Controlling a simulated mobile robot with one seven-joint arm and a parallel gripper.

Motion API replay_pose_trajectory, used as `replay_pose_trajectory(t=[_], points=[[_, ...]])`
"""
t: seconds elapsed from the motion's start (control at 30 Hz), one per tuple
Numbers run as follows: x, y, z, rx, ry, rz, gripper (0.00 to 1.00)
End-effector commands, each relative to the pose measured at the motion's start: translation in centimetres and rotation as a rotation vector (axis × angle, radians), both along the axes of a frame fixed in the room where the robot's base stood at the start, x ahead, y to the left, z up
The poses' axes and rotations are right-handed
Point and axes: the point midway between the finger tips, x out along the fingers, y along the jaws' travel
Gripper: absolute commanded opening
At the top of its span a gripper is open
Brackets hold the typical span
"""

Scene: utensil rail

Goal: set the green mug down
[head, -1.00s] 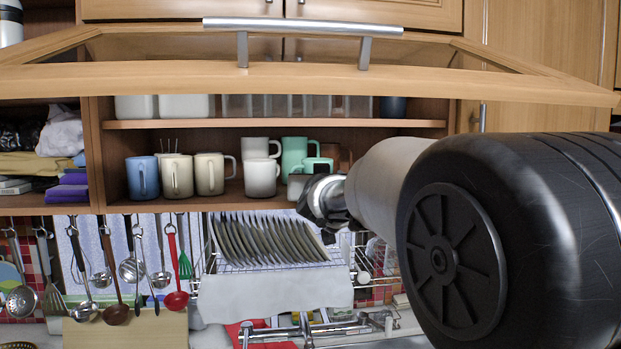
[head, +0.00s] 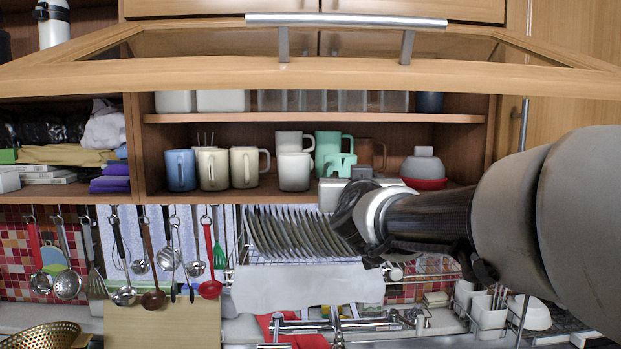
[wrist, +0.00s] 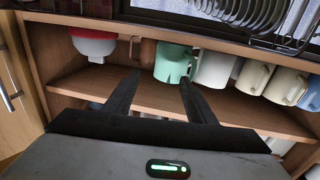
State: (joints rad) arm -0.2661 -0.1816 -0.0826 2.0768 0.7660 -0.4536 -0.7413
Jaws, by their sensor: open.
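A small green mug (head: 338,165) stands upright at the front of the lower cabinet shelf (head: 235,198). A taller green mug (head: 328,143) stands behind it. In the wrist view, tilted upside down, a green mug (wrist: 172,62) shows just beyond my fingertips; I cannot tell whether any of it lies between them. My gripper (wrist: 160,78) is open, its two dark fingers spread apart and pointing into the cabinet, with nothing visibly held. In the head view, my gripper's body is just in front of the shelf edge, below the small green mug; its fingers are hidden.
A white mug (head: 294,171) stands close left of the green mugs, with cream mugs (head: 244,168) and a blue mug (head: 180,170) further left. A red bowl (head: 425,183) is at right. The raised cabinet door (head: 200,78) hangs above; the dish rack (head: 295,232) is below.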

Motion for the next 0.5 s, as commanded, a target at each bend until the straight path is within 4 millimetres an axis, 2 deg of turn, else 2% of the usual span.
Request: replay_pose_trajectory(t=[0.03, 0.17, 0.3, 0.5], points=[[-0.2, 0.1, 0.2, -0.031, -0.007, 0.008, 0.42], [-1.0, 0.6, 1.4, -0.208, -0.042, 0.058, 0.20], [-2.3, 1.8, 2.5, -0.496, -0.089, 0.134, 0.00], [-4.7, 3.7, 2.4, -0.921, -0.144, 0.240, 0.00]])
